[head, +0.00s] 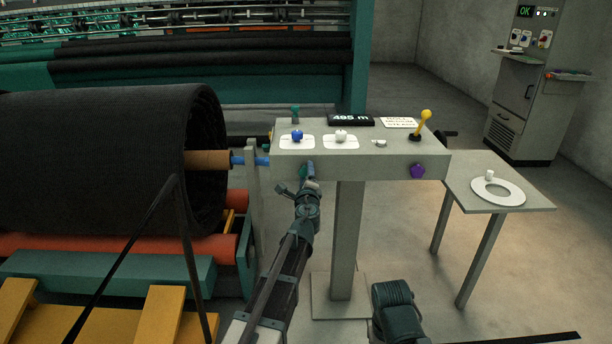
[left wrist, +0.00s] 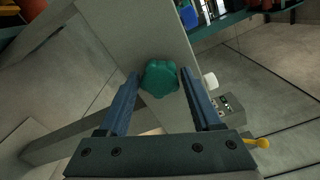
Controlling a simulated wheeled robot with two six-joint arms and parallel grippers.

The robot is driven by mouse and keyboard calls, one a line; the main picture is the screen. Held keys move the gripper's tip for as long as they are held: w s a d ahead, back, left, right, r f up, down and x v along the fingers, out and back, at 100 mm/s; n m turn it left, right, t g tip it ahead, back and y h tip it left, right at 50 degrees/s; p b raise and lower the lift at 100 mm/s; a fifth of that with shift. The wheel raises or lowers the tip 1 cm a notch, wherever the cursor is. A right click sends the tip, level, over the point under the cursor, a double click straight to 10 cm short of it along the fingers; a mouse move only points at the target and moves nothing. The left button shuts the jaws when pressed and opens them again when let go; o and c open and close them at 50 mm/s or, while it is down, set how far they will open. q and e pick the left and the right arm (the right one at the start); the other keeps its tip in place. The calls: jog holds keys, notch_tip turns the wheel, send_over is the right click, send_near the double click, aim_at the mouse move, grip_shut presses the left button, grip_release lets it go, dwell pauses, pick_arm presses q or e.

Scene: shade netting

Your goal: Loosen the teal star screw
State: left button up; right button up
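The teal star screw (left wrist: 160,78) is a lobed knob on the grey front face of the console. In the left wrist view it sits between the two fingers of my left gripper (left wrist: 160,74), with a narrow gap on each side. My right gripper is not in view; only a dark part of my right arm shows at the bottom.
The console (head: 360,164) carries a blue knob (head: 297,136), a white knob (head: 341,135), a yellow lever (head: 423,121) and a purple star knob (head: 417,171). A black fabric roll (head: 100,160) stands left.

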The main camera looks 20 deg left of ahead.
aim_at(306, 174)
pick_arm(q)
jog(key=shift+o, duration=0.8)
jog(key=shift+s, duration=0.1)
jog(key=v, duration=0.5)
jog(key=o, duration=0.3)
